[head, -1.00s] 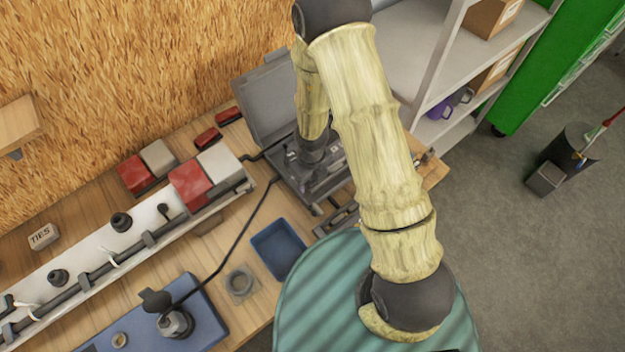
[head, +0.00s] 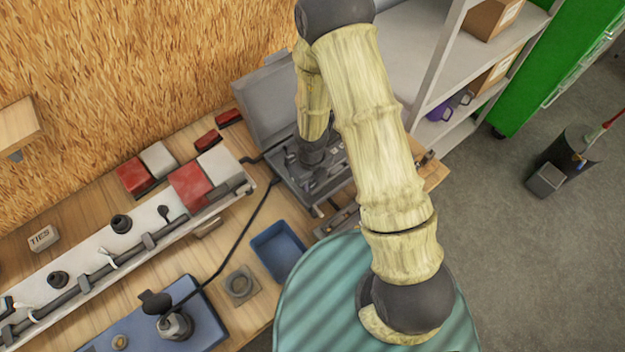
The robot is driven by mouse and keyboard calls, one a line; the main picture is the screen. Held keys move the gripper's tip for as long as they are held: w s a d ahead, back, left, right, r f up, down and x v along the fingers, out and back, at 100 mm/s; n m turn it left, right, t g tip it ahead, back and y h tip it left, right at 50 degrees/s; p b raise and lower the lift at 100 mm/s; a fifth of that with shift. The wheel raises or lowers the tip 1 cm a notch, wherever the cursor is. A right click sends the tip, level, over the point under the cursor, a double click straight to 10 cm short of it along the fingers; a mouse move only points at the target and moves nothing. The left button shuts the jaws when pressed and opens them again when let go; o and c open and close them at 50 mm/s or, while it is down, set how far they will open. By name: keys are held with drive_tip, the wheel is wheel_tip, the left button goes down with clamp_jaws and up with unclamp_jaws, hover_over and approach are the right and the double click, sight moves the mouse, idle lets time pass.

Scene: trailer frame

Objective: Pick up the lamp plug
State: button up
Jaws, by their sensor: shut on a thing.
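My gripper (head: 314,168) points down over the grey open toolbox (head: 262,102), at the end of my folded arm. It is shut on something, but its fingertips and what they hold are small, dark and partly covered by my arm. I cannot make out the lamp plug there. A red and white lamp (head: 190,186) sits at the right end of the pale trailer beam. A short dark lead (head: 252,160) runs from near that end towards the toolbox. A black round connector with a flipped-up cap (head: 174,324) stands on a blue mat, with a black cable to the upper right.
The wooden bench (head: 213,265) also holds a blue tray (head: 277,250), a grey ring-shaped part (head: 239,285) and a TIES box (head: 43,238). A chipboard wall rises behind. A grey shelf (head: 412,45) stands right of the toolbox, with open floor beyond.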

wheel_tip(320, 180, up, 18)
drive_tip(key=p, duration=0.3)
drive_tip(key=shift+f+p, duration=0.15)
drive_tip(key=shift+p, duration=0.15)
drive_tip(key=shift+p, duration=0.4)
idle(0.3)
drive_tip(key=w+d+f+p, duration=0.3)
drive_tip(key=w+d+f, duration=0.2)
drive_tip(key=w, duration=0.4)
drive_tip(key=w+d+f+p, duration=0.4)
drive_tip(key=w+d+f, duration=0.1)
drive_tip(key=w, duration=0.4)
drive_tip(key=shift+w, duration=0.4)
idle(0.5)
drive_tip(key=shift+f, duration=0.15)
